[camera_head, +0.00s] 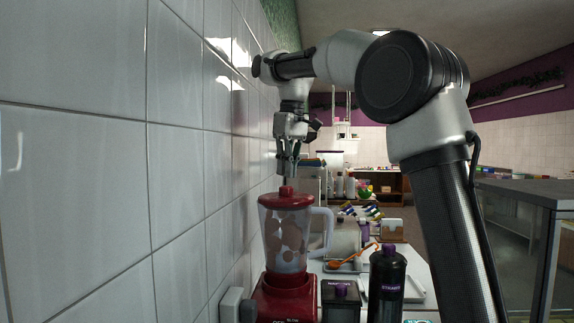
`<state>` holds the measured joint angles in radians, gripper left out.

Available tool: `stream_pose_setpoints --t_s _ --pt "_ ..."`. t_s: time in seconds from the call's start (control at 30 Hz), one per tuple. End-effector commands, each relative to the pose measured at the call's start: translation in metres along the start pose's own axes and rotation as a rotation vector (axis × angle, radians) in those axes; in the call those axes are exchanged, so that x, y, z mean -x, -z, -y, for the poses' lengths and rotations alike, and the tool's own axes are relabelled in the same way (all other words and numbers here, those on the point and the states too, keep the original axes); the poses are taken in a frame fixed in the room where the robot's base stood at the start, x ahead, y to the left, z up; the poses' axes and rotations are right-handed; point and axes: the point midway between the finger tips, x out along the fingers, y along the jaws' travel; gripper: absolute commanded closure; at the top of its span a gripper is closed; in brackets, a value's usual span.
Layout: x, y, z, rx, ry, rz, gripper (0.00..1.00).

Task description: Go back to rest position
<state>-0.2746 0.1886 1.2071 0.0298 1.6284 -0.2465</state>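My gripper (289,172) points straight down, directly above a blender (284,232). The blender has a red base, a clear jug with brownish pieces inside, and a red lid (286,197) with a knob on top. My fingertips appear right at or just above the knob in this view. I cannot tell whether they touch it or are open or shut. My arm rises on the right and bends over towards the wall.
A white tiled wall (80,170) stands close on the left. Beside the blender are a black bottle (386,285), a dark purple-lidded jar (341,302), an orange spoon (350,258) and several tubs on the counter. A grey-topped table (530,192) stands at the right.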

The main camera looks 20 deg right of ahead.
Motion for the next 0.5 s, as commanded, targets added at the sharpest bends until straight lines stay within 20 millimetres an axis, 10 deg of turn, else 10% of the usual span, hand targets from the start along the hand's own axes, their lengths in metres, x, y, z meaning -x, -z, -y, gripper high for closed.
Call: stream_pose_setpoints --t_s 0.5 --pt "-0.015 -0.003 0.0 0.0 0.0 0.001 1.0"
